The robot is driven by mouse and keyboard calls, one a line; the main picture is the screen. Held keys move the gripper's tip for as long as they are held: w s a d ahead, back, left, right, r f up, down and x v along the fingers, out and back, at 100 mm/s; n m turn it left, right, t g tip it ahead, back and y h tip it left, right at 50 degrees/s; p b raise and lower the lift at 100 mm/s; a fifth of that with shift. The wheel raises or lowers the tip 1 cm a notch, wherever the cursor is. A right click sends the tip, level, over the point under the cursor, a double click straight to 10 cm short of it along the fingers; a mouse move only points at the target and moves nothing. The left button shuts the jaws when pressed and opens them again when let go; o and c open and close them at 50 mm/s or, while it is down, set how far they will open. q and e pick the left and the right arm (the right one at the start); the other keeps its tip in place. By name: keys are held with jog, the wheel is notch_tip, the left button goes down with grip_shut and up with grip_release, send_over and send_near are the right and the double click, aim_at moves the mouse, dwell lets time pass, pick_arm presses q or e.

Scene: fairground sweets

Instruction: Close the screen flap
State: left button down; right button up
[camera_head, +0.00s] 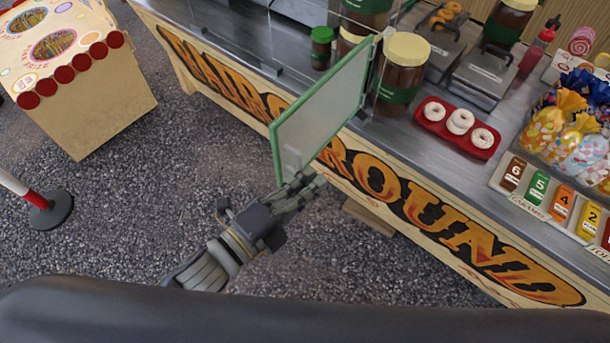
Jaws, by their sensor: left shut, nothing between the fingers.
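The screen flap (325,105) is a clear panel in a green frame. It stands out from the counter front at an angle, swung open over the ground side. My left gripper (306,184) is at the flap's lower near corner, with its fingers shut and nothing between them. The fingers overlap the flap's bottom edge in the picture; I cannot tell whether they touch it. My right gripper is not in view.
The counter (400,140) holds brown jars with cream lids (404,70), a red tray of white doughnuts (459,122), wrapped sweets (565,130) and numbered cards (537,190). A prize box (80,90) and a post base (50,210) stand left. Gravel between is clear.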

pick_arm(q)
jog(key=shift+w+a, duration=0.1)
jog(key=shift+a, duration=0.25)
jog(key=shift+a, duration=0.1)
